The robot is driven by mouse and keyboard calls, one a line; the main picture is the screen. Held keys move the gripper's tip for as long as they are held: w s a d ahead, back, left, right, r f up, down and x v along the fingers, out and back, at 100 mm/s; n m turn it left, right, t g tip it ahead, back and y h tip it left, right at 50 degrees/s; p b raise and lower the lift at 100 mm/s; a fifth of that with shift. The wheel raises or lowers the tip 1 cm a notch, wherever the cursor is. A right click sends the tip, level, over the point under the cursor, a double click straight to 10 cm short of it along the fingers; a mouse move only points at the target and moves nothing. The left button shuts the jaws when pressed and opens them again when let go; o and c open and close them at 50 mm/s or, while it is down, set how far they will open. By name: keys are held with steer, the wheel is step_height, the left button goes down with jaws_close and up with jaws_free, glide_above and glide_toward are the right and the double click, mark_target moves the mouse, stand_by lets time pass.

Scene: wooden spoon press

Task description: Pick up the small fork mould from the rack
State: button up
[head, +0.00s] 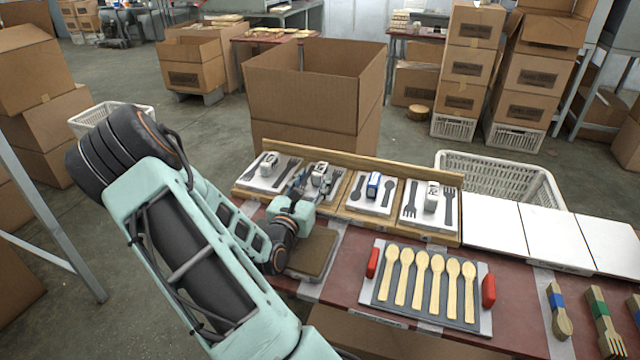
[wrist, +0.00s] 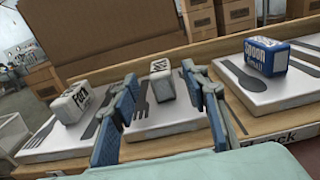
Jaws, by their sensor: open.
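The wooden rack (head: 350,220) holds a row of white mould plates with dark cutlery shapes and a label block on each. The leftmost mould (head: 256,181) has a white block reading "Fork" in the wrist view (wrist: 77,102). The second mould (wrist: 168,117) has a white block (wrist: 161,82) with sideways lettering I cannot read fully, and a fork shape beside it. I cannot tell which is the small one. My gripper (wrist: 159,73) is open and empty; its fingers stand either side of the second mould's block in the wrist view. In the head view my gripper (head: 301,187) partly hides that mould.
A blue "Spoon small" mould (head: 373,187) and another fork mould (head: 431,205) fill the rack's right side. A tray of wooden spoons with red handles (head: 426,285) lies in front. White panels (head: 540,236) lie right. A large open carton (head: 315,90) stands behind the rack.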

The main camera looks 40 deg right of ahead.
mark_target(320, 167)
steer(key=x, duration=0.6)
steer(key=shift+b, duration=0.4)
steer(key=shift+r, duration=0.1)
jaws_close()
steer(key=shift+r, duration=0.1)
